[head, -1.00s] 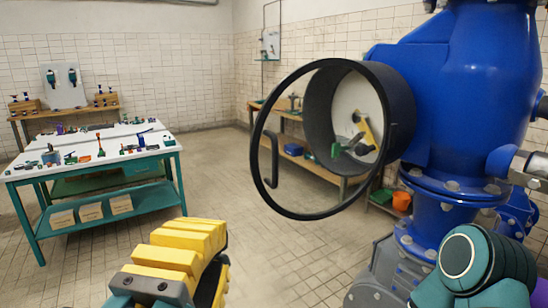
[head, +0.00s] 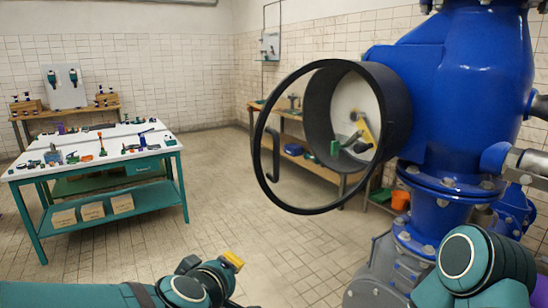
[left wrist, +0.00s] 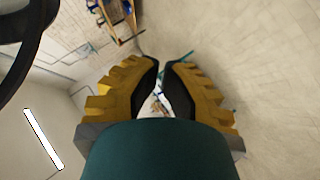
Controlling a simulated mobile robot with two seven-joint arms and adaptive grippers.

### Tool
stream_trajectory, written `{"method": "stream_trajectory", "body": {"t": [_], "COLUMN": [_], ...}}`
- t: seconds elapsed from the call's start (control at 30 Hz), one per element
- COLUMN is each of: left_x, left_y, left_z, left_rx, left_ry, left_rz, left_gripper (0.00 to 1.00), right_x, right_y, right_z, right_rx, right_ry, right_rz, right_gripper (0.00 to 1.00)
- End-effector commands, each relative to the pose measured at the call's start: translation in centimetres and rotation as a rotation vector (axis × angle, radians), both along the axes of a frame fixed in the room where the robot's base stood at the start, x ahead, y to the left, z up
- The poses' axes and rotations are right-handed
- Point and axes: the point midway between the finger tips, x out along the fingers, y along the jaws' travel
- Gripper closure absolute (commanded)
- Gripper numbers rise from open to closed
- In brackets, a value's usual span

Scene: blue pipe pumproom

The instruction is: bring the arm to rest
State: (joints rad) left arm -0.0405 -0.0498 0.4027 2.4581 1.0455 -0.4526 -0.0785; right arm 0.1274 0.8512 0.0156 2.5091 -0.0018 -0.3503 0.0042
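My left arm comes in low from the left in the head view, and the yellow tip of my left gripper (head: 232,260) shows at the bottom centre, small and seen end-on. In the left wrist view its two yellow ridged fingers with black pads (left wrist: 161,66) stand a little apart. A narrow gap lies between them, with the room seen through it. The gripper appears empty and touches nothing that I can see. A part of my right arm shows at the lower right of the head view. My right gripper is out of view.
A big blue pipe valve (head: 465,95) with a black handwheel (head: 257,150) stands close on the right. A teal-framed workbench (head: 112,212) with small tools stands at the left. Another bench (head: 318,170) stands behind the wheel. The tiled floor (head: 215,190) between is clear.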

Motion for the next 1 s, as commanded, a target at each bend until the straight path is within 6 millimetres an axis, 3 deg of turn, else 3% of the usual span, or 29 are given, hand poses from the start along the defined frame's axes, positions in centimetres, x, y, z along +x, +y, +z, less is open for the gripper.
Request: {"method": "stream_trajectory", "body": {"t": [0.03, 0.27, 0.47, 0.6, 0.7, 0.8, 1.0], "left_x": [0.7, 0.8, -2.8, -6.8, -9.5, -11.3, -12.5], "left_y": [0.2, 0.8, 1.1, 1.3, 1.3, 1.4, 1.4], "left_z": [-3.2, -15.8, -26.6, -32.7, -35.7, -37.4, -38.4], "left_rx": [0.037, 0.177, 0.256, 0.283, 0.287, 0.288, 0.287], "left_ry": [0.055, 0.256, 0.436, 0.550, 0.609, 0.645, 0.666], "left_rz": [-0.032, -0.218, -0.422, -0.571, -0.658, -0.716, -0.753], "left_gripper": [1.00, 1.00, 1.00, 1.00, 1.00, 1.00, 1.00], "right_x": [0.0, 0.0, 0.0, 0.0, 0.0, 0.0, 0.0], "right_y": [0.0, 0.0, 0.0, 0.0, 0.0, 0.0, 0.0], "right_z": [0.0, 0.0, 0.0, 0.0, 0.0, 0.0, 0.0], "right_rx": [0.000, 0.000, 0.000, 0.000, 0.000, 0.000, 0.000], "right_ry": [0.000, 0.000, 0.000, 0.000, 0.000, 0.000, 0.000], "right_rz": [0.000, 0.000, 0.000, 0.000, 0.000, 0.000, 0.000], "right_gripper": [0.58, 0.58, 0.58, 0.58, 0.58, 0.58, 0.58]}}
